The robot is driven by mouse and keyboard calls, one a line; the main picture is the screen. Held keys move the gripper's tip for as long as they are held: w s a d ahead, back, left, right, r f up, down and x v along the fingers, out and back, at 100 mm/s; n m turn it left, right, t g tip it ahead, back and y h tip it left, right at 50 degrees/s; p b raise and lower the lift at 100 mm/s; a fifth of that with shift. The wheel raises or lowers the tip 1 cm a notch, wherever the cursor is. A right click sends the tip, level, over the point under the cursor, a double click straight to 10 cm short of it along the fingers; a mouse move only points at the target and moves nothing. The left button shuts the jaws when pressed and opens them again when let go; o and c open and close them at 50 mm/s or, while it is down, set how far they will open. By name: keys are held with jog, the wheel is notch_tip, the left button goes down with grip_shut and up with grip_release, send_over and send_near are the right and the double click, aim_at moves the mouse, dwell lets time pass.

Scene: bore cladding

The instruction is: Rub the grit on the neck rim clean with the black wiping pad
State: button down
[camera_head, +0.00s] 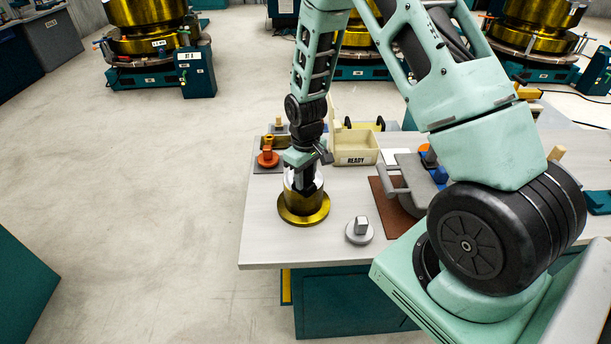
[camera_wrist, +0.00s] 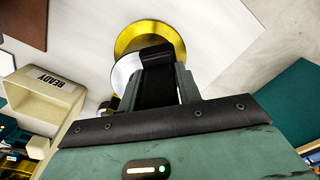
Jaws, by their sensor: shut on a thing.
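The gold flanged part (camera_head: 303,211) stands upright near the left end of the workbench, its round flange flat on the top. Its bright silver neck (camera_wrist: 126,72) shows in the wrist view, partly covered by my gripper. My gripper (camera_head: 304,186) points down over the neck and is shut on a dark block, which I take to be the black wiping pad (camera_wrist: 156,80). The pad appears to be at the neck rim; I cannot tell whether it touches. Any grit on the rim is hidden or too small to see.
A grey knobbed disc (camera_head: 359,232) stands right of the flanged part. Behind are a cream READY bin (camera_head: 355,157) and an orange knobbed piece (camera_head: 267,158). A brown mat (camera_head: 388,207) with a grey handled piece (camera_head: 412,180) lies to the right. The bench's front-left corner is clear.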

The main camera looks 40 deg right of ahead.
jog(key=shift+d, duration=0.1)
jog(key=shift+s+d+r, duration=0.1)
jog(key=shift+s+d, duration=0.15)
jog(key=shift+d, duration=0.05)
jog(key=shift+a, duration=0.1)
jog(key=shift+w+a, duration=0.55)
jog(key=shift+a, duration=0.1)
jog(key=shift+s+d, duration=0.1)
jog(key=shift+s+d, duration=0.5)
jog(key=shift+d, duration=0.1)
jog(key=shift+f, duration=0.2)
jog(key=shift+w+a, duration=0.1)
